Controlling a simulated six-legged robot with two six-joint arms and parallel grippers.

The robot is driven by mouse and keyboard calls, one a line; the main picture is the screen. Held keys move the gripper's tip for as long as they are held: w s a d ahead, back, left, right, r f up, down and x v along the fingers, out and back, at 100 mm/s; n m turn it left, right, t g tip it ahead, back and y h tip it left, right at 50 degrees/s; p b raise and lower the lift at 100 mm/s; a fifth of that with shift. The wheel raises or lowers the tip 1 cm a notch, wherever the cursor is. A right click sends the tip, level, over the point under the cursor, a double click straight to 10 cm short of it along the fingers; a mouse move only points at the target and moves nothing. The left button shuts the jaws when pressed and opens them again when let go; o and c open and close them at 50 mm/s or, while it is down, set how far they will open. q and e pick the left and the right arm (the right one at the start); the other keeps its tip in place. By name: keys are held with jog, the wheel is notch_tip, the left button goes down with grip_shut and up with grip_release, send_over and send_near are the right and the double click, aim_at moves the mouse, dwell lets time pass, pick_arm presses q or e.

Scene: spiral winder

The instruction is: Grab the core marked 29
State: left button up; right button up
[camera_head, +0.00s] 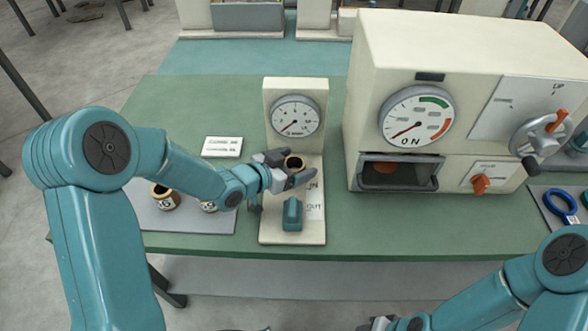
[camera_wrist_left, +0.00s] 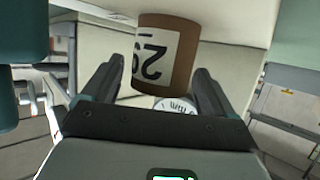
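The core marked 29 (camera_wrist_left: 165,55) is a brown cylinder with a white label, its number upside down in the left wrist view. In the head view it (camera_head: 294,163) stands at the gauge stand (camera_head: 313,105), below the dial. My left gripper (camera_head: 286,170) reaches it from the left, one finger on each side. In the left wrist view the fingers (camera_wrist_left: 157,88) are spread around the core, with a gap showing at the left finger. My right gripper (camera_head: 378,324) is at the bottom edge, mostly cut off.
Other cores (camera_head: 166,198) stand on a grey mat (camera_head: 190,220) at the left, partly behind my left arm. A white card (camera_head: 222,147) lies behind them. A large cream machine (camera_head: 440,60) stands at the right. A blue-handled tool (camera_head: 560,205) lies at the far right.

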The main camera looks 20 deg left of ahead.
pick_arm(q)
jog(key=c, duration=0.9)
jog(key=shift+r, duration=0.15)
